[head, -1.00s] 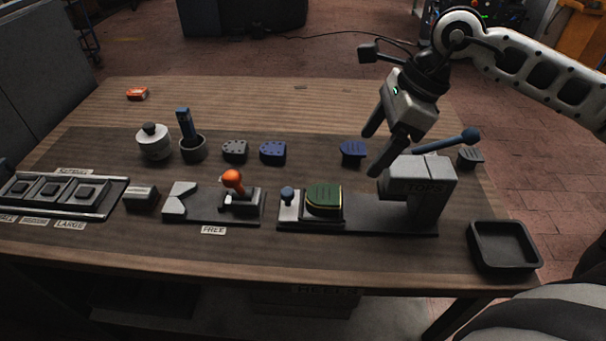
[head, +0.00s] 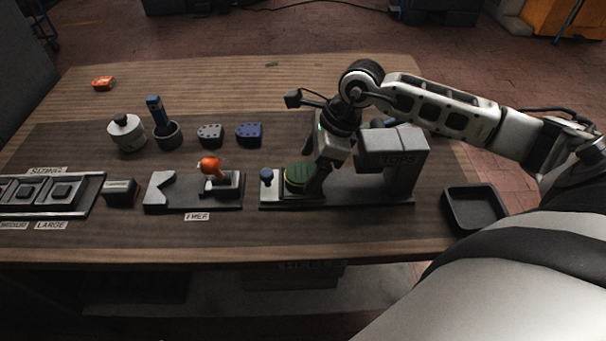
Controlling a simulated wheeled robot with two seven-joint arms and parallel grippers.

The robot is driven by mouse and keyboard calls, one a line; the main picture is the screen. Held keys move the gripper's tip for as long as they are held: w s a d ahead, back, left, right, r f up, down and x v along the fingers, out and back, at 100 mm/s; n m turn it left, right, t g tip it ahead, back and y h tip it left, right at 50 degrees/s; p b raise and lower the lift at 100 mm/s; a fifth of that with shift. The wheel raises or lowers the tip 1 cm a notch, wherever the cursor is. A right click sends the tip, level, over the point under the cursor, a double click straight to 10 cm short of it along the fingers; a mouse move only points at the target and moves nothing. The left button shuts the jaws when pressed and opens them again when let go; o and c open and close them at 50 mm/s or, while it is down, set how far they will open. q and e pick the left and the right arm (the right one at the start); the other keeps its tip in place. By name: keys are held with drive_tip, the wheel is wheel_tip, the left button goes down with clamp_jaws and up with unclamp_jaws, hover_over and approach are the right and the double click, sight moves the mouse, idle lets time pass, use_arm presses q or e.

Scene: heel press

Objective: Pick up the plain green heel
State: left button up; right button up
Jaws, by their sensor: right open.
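The green heel (head: 297,179) sits on the small plate at the left end of the press (head: 392,148) base, with a thin yellowish line along its lower edge. My left gripper is not in view.
The press head rises close to the right of my gripper. A clamp with an orange knob (head: 209,166) is further left. A black tray (head: 474,209) is at right. Grey (head: 210,134) and blue (head: 248,133) heels lie behind.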

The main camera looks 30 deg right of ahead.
drive_tip(key=shift+x, duration=1.35)
drive_tip(key=c, duration=1.1)
drive_tip(key=shift+w+r, duration=0.1)
drive_tip(key=shift+r, duration=0.05)
